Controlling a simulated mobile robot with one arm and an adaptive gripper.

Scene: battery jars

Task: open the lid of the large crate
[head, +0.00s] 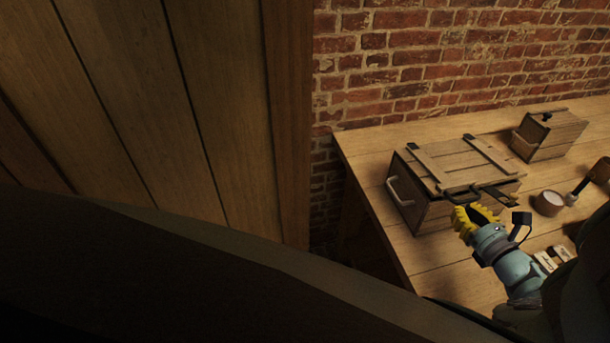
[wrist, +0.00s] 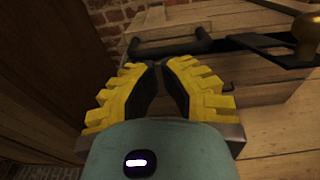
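The large wooden crate (head: 425,213) stands near the left end of the table. Its plank lid (head: 450,162), with two cross battens, appears closed. A dark bar handle (head: 460,190) is at the lid's front edge; it also shows in the wrist view (wrist: 170,47). To its right is a dark metal strap (wrist: 262,42), with a brass-coloured knob (wrist: 308,32) at the picture's edge. My gripper (head: 474,211) has yellow fingers and is at the crate's front, close to the handle. In the wrist view its fingertips (wrist: 158,67) nearly meet, with nothing visible between them. The handle lies just beyond them; contact is unclear.
A smaller wooden box (head: 548,135) stands at the back right. A round pot (head: 548,203) and small light blocks (head: 552,258) are right of my gripper. A brick wall (head: 440,60) is behind the table (head: 360,150). Wooden panelling (head: 220,110) is at left.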

